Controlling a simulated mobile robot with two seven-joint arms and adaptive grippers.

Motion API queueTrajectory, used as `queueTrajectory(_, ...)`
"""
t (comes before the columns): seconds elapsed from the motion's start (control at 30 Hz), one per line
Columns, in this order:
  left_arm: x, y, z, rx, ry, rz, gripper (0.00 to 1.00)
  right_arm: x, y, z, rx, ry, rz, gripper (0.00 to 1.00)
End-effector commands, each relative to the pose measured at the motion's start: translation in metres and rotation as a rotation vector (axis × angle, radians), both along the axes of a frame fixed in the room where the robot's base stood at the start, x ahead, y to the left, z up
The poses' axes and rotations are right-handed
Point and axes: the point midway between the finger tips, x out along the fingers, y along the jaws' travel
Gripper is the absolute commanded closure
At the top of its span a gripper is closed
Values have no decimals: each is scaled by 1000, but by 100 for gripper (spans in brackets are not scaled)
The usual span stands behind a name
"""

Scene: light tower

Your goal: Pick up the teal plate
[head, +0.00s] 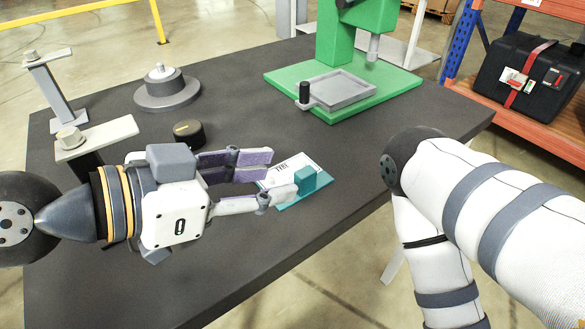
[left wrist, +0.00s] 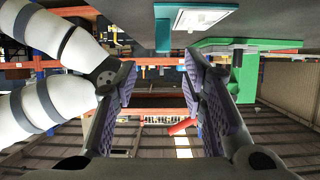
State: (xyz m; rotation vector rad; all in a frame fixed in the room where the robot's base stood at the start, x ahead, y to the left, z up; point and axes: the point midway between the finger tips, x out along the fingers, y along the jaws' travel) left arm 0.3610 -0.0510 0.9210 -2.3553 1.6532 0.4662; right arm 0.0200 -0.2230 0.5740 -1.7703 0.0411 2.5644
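The teal plate (head: 288,206) lies on the dark table, with a white printed label on top and an upright teal block (head: 312,179) at its right part. My left gripper (head: 279,176) reaches it from the left with fingers apart; the lower finger covers part of the plate and ends close to the block. In the left wrist view the plate (left wrist: 222,7) is at the top, and its block (left wrist: 163,36) shows between and beyond the spread fingertips (left wrist: 160,72). Nothing is between the finger pads. My right gripper is out of view.
A green press (head: 340,75) with a grey tray stands behind the plate. A black knob (head: 189,132), a round grey stand (head: 167,92) and two metal brackets (head: 95,138) are at the left. My right arm is at the right. The table's front middle is clear.

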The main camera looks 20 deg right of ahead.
Motion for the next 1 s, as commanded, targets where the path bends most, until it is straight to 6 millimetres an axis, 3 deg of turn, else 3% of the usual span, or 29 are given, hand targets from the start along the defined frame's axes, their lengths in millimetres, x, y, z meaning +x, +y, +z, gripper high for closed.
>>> queueTrajectory(0.4, 25, -57, -30, 1, 4, 0, 62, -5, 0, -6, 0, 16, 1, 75)
queueTrajectory(0.67, 28, -64, -31, -2, 2, 2, 62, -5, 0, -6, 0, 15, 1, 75)
queueTrajectory(0.7, 28, -64, -31, -1, 2, 2, 64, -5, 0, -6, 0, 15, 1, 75)
queueTrajectory(0.87, 28, -64, -31, -1, 2, 2, 100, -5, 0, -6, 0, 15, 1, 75)
queueTrajectory(1.0, 28, -64, -31, -1, 1, 3, 100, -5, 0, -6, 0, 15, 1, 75)
